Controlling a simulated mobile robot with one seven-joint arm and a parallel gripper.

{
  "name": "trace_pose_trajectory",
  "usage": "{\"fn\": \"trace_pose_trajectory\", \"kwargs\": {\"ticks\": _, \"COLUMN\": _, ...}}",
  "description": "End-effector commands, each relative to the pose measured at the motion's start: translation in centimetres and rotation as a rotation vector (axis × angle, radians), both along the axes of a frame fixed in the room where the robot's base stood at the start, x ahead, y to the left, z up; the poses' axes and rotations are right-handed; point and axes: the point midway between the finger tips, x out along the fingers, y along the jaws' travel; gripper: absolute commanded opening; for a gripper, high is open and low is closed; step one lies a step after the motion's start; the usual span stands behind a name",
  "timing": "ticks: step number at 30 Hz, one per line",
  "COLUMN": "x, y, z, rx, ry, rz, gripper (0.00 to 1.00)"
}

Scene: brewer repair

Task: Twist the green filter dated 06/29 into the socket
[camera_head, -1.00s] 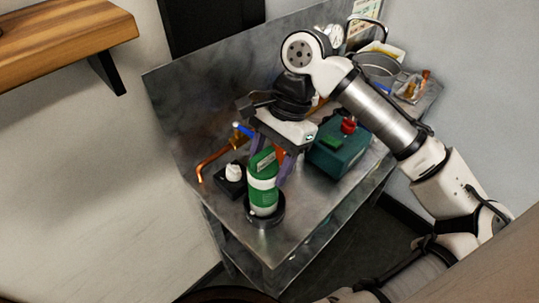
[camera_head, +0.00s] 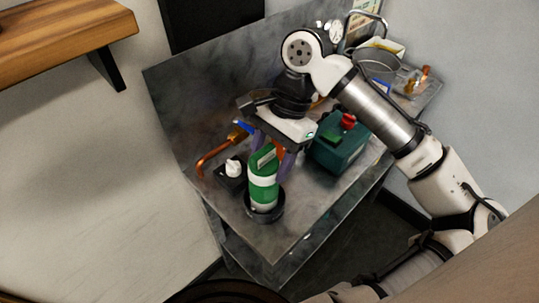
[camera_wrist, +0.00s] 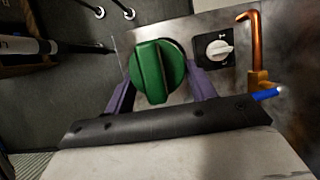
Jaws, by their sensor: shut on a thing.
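The green filter (camera_head: 263,182), with a green top and a white band, stands upright over a dark round socket (camera_head: 265,213) near the front corner of the metal bench. Its lower end is in or on the socket; how deep I cannot tell. My gripper (camera_head: 273,160) is shut on the upper part of the filter. In the wrist view, the purple fingers of my gripper (camera_wrist: 160,95) are on both sides of the round green top (camera_wrist: 157,72), which has a raised bar across it. I cannot read any date on the filter.
A black box with a white knob (camera_head: 233,169) sits left of the filter, and a bent copper pipe (camera_head: 212,157) is behind it. A teal box with a red knob (camera_head: 338,152) stands to the right. The bench front (camera_head: 270,248) is clear.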

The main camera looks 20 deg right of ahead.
Motion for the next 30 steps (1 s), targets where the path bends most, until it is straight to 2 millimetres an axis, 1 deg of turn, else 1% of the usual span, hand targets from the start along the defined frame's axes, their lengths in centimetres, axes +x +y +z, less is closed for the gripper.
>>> {"fn": "trace_pose_trajectory", "kwargs": {"ticks": 23, "x": 0.00, "y": -0.09, "z": -0.11, "rx": 0.001, "ry": 0.000, "rz": 0.001, "gripper": 0.33}}
{"fn": "trace_pose_trajectory", "kwargs": {"ticks": 26, "x": 0.04, "y": -0.06, "z": -0.01, "rx": 0.001, "ry": 0.000, "rz": 0.019, "gripper": 0.33}}
{"fn": "trace_pose_trajectory", "kwargs": {"ticks": 30, "x": 0.22, "y": 0.09, "z": 0.23, "rx": 0.003, "ry": 0.001, "rz": 0.102, "gripper": 0.33}}
